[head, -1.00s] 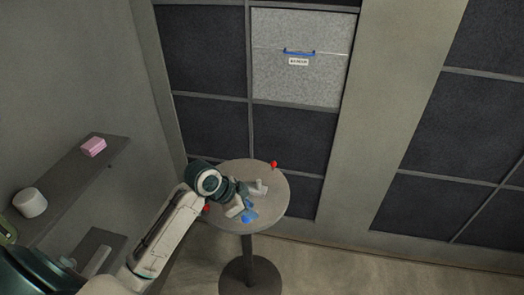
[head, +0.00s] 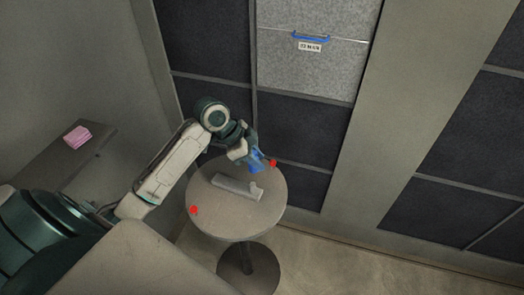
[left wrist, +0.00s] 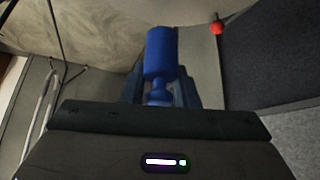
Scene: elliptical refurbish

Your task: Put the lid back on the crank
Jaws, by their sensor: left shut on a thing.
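My left gripper (head: 252,158) is shut on a blue cylindrical piece (head: 257,163), which looks like the lid. It is held over the far right part of the round table, apart from the crank. In the left wrist view the blue lid (left wrist: 161,55) stands out between the fingers (left wrist: 160,92), with a narrow neck near the jaws. The grey crank (head: 235,188) lies on the table as a long bar with a short stub at its right end. My right gripper is not in view.
The round grey table (head: 225,222) stands on one post. A shelf (head: 45,160) with a pink block (head: 77,137) is at the left. Dark wall panels stand behind.

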